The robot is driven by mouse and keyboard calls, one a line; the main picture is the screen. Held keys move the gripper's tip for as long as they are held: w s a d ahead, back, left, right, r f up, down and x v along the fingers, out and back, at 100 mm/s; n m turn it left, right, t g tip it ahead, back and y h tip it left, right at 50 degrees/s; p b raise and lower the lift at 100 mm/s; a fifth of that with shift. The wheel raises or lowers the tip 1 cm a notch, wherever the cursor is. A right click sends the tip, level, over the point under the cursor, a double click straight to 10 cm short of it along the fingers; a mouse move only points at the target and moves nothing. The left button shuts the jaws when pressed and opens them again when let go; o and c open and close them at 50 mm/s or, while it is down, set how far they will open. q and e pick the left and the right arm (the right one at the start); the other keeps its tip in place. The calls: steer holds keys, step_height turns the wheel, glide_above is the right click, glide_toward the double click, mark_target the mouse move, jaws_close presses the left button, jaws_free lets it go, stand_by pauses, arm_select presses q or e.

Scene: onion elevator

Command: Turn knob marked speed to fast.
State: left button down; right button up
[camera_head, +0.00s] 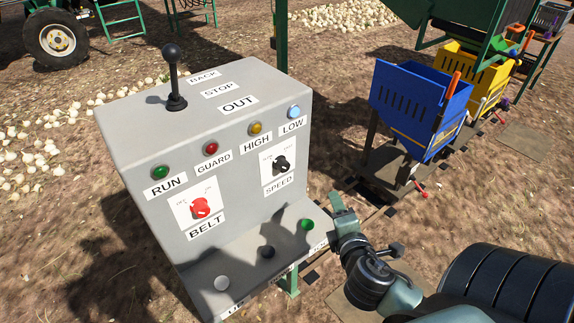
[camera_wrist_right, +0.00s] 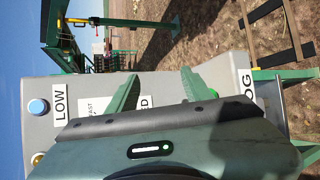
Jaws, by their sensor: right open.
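The black speed knob (camera_head: 281,164) sits on a white plate above the SPEED label (camera_head: 279,185), on the front of a grey control box (camera_head: 135,135). Small words are at the plate's upper left and upper right. I cannot tell surely which the knob points to. My right gripper (camera_head: 340,203) is to the right of the box, apart from the knob. In the right wrist view my right gripper (camera_wrist_right: 160,76) is open and empty, in front of the box. My left gripper is out of view.
A red belt knob (camera_head: 201,208) is left of the speed knob. Several indicator lamps run above, and buttons, including a green one (camera_head: 306,224), sit on the lower ledge. A black lever (camera_head: 174,75) stands on top. A blue bin (camera_head: 420,108) stands right of the box.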

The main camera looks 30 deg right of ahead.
mark_target(286, 168)
steer(key=w+a+r+n+t+y+p, duration=0.1)
steer(key=w+a+r+n+t+y, duration=0.1)
steer(key=w+n, duration=0.2)
steer(key=w+a+r+n+t+y, duration=0.2)
steer(key=w+n+y, duration=0.1)
steer(key=n, duration=0.7)
steer(key=w+a+r+n+t+y+p, duration=0.1)
steer(key=w+r+n+y, duration=0.1)
steer(key=w+n, duration=0.3)
steer(key=shift+a+r+n+t+y+p, duration=0.2)
steer(key=shift+n+y, duration=0.05)
steer(key=shift+n, duration=0.45)
steer(key=shift+a+r+n+t+y+p, duration=0.15)
steer(key=shift+a+r+n+t+y, duration=0.1)
steer(key=shift+n, duration=0.45)
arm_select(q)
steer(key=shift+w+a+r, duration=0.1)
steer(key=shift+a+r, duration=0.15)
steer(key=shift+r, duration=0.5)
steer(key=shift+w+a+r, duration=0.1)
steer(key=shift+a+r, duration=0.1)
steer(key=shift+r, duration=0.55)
arm_select(e)
steer(key=shift+w+f, duration=0.2)
steer(key=shift+w, duration=0.5)
jaws_close()
